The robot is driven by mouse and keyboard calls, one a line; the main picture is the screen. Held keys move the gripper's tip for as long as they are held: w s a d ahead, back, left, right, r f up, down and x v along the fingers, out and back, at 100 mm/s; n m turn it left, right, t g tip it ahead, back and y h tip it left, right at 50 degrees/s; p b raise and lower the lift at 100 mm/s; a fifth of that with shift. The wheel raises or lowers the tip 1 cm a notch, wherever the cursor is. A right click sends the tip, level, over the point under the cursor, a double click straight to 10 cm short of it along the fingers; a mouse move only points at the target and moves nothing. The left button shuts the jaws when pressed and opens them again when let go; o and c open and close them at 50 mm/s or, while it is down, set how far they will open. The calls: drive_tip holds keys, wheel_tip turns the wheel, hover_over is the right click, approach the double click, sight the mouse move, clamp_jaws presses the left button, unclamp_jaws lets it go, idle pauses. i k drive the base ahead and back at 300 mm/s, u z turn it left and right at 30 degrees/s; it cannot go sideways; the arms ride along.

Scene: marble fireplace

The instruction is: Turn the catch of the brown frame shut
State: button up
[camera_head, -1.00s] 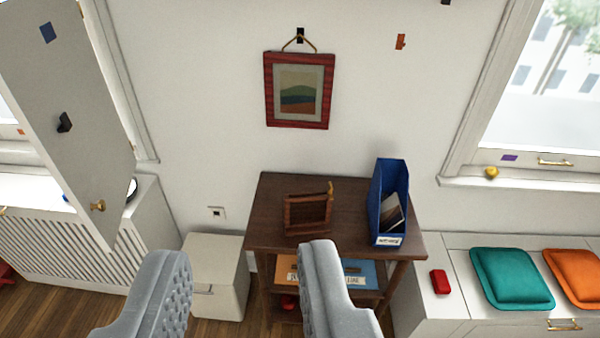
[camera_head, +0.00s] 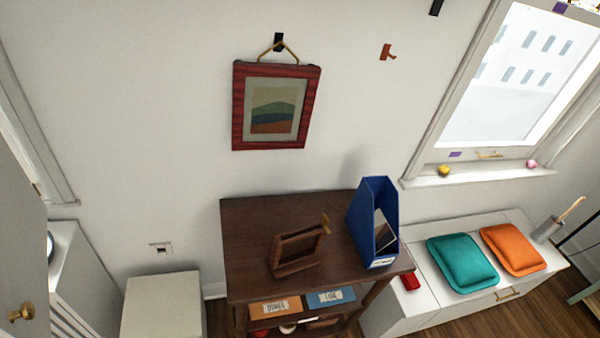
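A small brown frame (camera_head: 297,251) stands on the dark wooden table, left of the blue magazine file. It leans back a little, and a brass-coloured catch (camera_head: 325,219) sticks up at its upper right corner. The exact angle of the catch is hard to tell at this size. My gripper is out of view, so whether it is open or shut does not show.
The dark table (camera_head: 250,225) holds a blue magazine file (camera_head: 374,225) right of the frame. A red-framed picture (camera_head: 275,106) hangs above. A white cabinet (camera_head: 162,305) stands at left; a bench with teal (camera_head: 462,263) and orange (camera_head: 513,249) cushions is at right.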

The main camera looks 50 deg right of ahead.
sight(325, 220)
drive_tip(key=z, duration=0.4)
drive_tip(key=i, duration=0.85)
drive_tip(key=z, duration=0.7)
